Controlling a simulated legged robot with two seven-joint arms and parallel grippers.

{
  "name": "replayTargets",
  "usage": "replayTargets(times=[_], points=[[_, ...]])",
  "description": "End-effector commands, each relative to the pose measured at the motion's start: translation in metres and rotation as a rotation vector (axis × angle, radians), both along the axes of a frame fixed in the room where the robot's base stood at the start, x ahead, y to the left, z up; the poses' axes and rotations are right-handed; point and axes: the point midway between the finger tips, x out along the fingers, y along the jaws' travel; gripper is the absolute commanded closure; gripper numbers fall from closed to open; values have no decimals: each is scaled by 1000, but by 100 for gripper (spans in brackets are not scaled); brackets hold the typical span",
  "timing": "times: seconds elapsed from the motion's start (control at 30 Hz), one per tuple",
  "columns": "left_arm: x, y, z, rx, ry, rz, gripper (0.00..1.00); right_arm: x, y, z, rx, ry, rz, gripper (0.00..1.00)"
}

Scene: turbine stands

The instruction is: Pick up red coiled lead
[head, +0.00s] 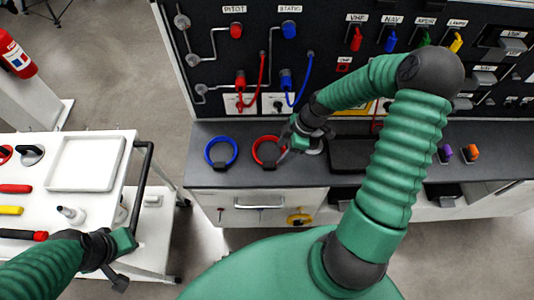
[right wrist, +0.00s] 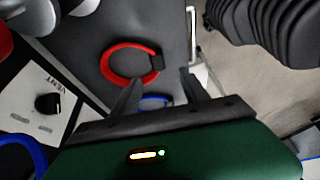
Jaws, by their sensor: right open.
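The red coiled lead (head: 266,151) lies as a ring on the dark bench top, to the right of a blue coiled lead (head: 221,152). My right gripper (head: 293,148) is at the right side of the red ring in the head view, with its jaws open. In the right wrist view the red coiled lead (right wrist: 131,64) lies beyond the open fingers (right wrist: 158,85), with a dark block on its right side. Nothing is between the fingers. My left gripper (head: 112,262) is by the white cart at the left; its jaws are unclear.
An upright panel (head: 330,45) with red and blue hoses stands behind the bench (head: 200,178). A dark tray (head: 350,154) lies right of my right gripper. A white cart (head: 125,150) with tools stands at the left, with floor between it and the bench.

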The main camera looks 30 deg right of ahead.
Motion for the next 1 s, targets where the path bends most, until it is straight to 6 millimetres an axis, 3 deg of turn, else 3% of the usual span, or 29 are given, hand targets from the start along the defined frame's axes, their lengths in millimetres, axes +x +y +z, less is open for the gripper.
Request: replayTargets(times=[0.1, 0.37, 0.53, 0.8, 1.0], points=[[0, 0, -2, 0, 0, 0, 100, 6, 8, -28, 6, 2, 1, 47], [1, 0, 0, 0, -1, -1, 100, 10, 21, -55, 5, 3, 1, 47], [1, 0, 2, 0, -1, -1, 100, 16, 35, -82, 4, 3, 0, 47], [0, 0, 1, 0, -1, 0, 100, 18, 36, -89, 1, 0, -2, 47], [0, 0, 1, 0, -1, 0, 100, 18, 35, -89, 2, 0, -3, 72]])
